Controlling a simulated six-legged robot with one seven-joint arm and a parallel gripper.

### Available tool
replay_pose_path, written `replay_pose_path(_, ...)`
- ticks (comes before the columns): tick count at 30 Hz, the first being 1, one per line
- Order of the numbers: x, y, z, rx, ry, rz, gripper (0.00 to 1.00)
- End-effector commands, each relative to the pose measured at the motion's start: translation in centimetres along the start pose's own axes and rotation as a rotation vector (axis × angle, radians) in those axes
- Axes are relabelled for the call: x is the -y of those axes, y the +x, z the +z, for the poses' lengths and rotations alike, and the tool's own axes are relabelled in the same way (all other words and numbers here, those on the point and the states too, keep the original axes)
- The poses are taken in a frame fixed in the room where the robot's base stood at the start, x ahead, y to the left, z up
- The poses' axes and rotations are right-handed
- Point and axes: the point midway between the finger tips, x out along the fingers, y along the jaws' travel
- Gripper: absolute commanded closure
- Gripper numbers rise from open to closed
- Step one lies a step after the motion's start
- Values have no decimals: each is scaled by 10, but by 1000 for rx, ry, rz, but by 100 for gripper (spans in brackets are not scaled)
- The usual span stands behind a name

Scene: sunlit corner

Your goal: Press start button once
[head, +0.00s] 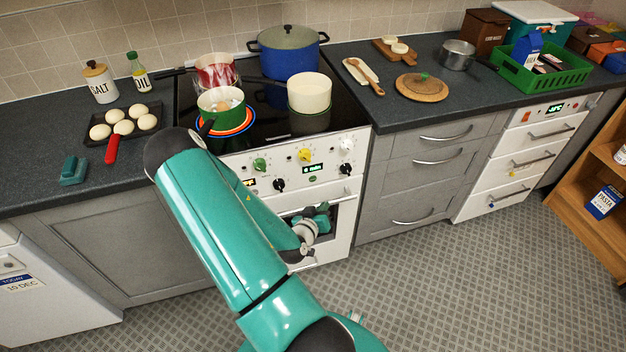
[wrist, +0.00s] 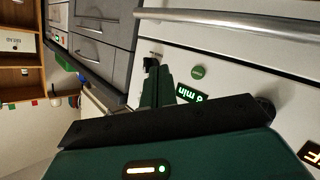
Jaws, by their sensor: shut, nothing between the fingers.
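The white stove (head: 340,190) has a front panel with a small round green button (head: 312,178) below a lit display (head: 313,168). In the wrist view the green button (wrist: 198,72) sits beside the display (wrist: 190,94), which reads "8 min". My gripper (head: 322,210) is in front of the oven door, below the panel in the head view. In the wrist view its dark green fingers (wrist: 158,75) are together and empty. Their tips appear to one side of the button. Whether they touch the panel cannot be told.
A green knob (head: 260,164), a yellow knob (head: 305,155) and black knobs flank the display. The oven door handle (wrist: 230,20) runs near the fingers in the wrist view. Pots, including a blue pot (head: 288,55), stand on the hob. The floor ahead is clear.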

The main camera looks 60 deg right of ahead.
Motion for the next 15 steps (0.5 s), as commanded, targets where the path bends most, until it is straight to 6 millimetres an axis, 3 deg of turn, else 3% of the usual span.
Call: replay_pose_path(15,27,37,-28,-1,3,-1,100)
